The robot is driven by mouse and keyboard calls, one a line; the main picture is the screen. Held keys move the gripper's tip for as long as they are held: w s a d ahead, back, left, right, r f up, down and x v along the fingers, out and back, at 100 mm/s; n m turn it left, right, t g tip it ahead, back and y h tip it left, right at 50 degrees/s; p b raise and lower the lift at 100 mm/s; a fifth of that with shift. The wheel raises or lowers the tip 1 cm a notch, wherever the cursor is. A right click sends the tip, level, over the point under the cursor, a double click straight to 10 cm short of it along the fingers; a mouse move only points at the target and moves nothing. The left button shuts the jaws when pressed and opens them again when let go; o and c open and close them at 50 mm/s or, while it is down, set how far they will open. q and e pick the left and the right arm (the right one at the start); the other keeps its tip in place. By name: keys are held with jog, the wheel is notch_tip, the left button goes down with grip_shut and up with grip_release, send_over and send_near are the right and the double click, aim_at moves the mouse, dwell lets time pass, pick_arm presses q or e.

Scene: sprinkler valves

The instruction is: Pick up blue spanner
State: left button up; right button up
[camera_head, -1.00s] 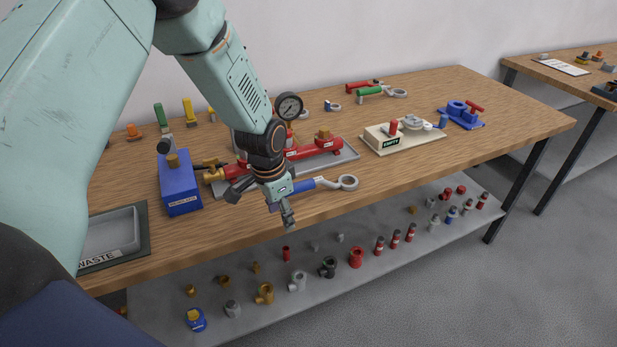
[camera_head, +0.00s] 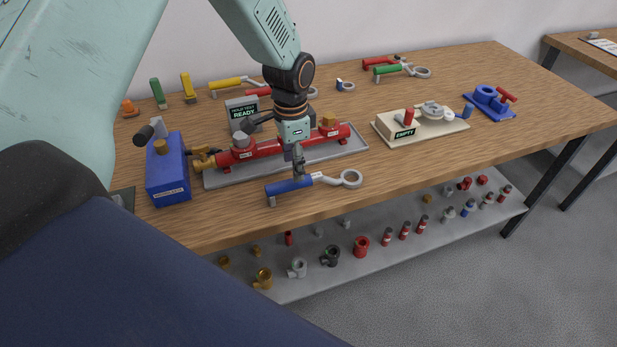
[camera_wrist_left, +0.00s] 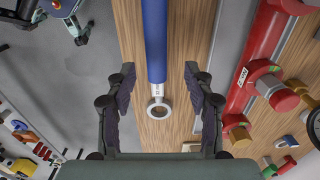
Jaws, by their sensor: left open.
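The blue spanner (camera_head: 289,186) lies along the front of the wooden bench, with its blue handle to the left and its grey ring end to the right. My left gripper (camera_head: 298,168) points down above the spanner, its fingertips overlapping the handle's right part in the head view. In the left wrist view, the open left gripper (camera_wrist_left: 161,100) has one finger on each side of the spanner (camera_wrist_left: 155,40), with the ring end between them in the picture. Nothing is held. I cannot tell the exact height above the handle. My right gripper is not in view.
A red valve assembly (camera_head: 262,148) on a grey tray stands just behind the spanner. A blue box (camera_head: 167,172) stands to the left, and a cream "EMPTY" holder (camera_head: 449,127) to the right. The bench's front edge is close; a lower shelf (camera_head: 330,280) holds several fittings.

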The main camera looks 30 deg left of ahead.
aim_at(292, 180)
pick_arm(q)
jog(key=f, duration=0.4)
jog(key=s+f, duration=0.1)
jog(key=f, duration=0.2)
jog(key=shift+d, duration=0.1)
jog(key=shift+f, duration=0.3)
jog(key=shift+w+a+f, duration=0.1)
jog(key=shift+a+f, duration=0.05)
jog(key=shift+a, duration=0.15)
jog(key=shift+d, duration=0.25)
jog(key=shift+c, duration=1.4)
jog(key=shift+a, duration=0.15)
jog(key=c, duration=0.6)
grip_shut()
